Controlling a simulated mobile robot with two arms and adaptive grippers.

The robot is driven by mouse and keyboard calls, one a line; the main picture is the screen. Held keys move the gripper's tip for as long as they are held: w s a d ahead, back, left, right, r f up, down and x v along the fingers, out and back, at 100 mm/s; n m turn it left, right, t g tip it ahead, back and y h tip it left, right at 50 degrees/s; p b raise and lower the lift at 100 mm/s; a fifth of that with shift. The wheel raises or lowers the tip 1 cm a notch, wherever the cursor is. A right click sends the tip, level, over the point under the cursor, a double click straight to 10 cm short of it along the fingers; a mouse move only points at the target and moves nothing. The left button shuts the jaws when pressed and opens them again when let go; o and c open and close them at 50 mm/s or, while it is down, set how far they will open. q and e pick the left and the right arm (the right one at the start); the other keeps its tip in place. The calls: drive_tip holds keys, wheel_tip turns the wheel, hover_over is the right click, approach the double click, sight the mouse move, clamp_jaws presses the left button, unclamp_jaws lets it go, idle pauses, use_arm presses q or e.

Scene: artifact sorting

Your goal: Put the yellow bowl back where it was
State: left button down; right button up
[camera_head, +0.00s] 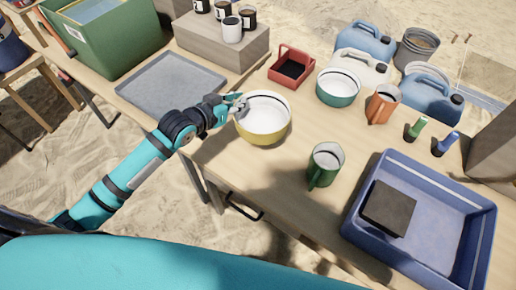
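The yellow bowl (264,134), white inside, is upright at the left edge of the wooden table (240,178). My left gripper (241,106) reaches in from the left and has its fingertips at the bowl's left rim. The fingers look closed on the rim. I cannot tell whether the bowl rests on the table or hangs just above it. My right gripper is not in view.
A green mug (325,166) and a blue tray (355,222) holding a dark block are to the right. A red caddy (291,67), green bowl (338,88) and jerrycans (366,40) stand behind.

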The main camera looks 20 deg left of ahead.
use_arm(q)
drive_tip(key=f, duration=0.4)
drive_tip(key=w+a+f, duration=0.1)
drive_tip(key=shift+a+f+b, duration=0.1)
drive_tip(key=shift+f+b, duration=0.2)
drive_tip(key=shift+f, duration=0.65)
wheel_tip(320, 180, down, 2)
drive_tip(key=shift+f, duration=0.5)
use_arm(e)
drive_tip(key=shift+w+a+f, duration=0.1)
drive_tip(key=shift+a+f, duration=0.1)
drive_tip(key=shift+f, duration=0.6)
use_arm(q)
drive_tip(key=c, duration=1.5)
unclamp_jaws()
drive_tip(key=shift+f, duration=0.1)
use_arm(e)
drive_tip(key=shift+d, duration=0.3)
